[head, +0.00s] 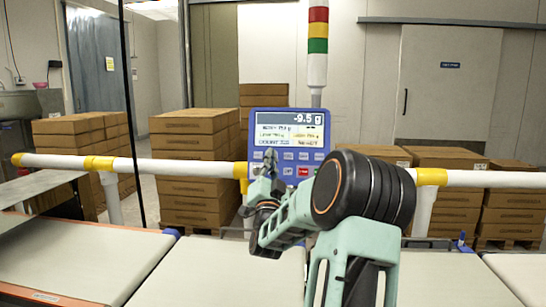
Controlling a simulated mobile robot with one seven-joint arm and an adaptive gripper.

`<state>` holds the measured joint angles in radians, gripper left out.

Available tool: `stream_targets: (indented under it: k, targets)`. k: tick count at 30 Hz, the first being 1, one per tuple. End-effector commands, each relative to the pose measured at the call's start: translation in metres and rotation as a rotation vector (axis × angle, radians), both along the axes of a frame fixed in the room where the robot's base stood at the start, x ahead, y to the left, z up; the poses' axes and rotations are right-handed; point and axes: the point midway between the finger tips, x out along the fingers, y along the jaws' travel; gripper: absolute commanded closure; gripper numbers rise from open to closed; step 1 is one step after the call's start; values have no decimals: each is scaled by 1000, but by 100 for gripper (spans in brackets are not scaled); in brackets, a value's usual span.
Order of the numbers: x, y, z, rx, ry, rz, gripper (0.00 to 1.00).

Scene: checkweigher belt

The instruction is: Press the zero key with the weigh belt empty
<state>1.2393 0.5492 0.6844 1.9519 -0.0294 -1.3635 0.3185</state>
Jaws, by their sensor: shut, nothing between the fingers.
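Two rows of small keys (303,156) sit under the screen, with one red key in the lower row. The key labels are too small to read, so I cannot tell which is the zero key. My gripper (269,156) is shut and empty, in front of the panel's lower left keys. It hides some of them, and I cannot tell whether it touches one. The middle belt (205,273) shows nothing on it where visible; my arm hides part of it.
A white and yellow guard rail (190,168) runs behind the belts at panel height. A left belt (75,258) and a right belt (522,274) look bare. A red, yellow and green light tower (317,45) rises behind the panel. Stacked cartons (190,150) stand beyond the rail.

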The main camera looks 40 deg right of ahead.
Motion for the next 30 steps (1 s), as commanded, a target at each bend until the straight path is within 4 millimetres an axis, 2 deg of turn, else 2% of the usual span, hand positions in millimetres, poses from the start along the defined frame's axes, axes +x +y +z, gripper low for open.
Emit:
stream_targets:
  k: [4,12,30]
  targets:
    - [13,-16,-6,2,-1,-1,100]
    - [28,-34,-14,-2,-1,-1,100]
    - [31,-37,-14,-1,1,0,100]
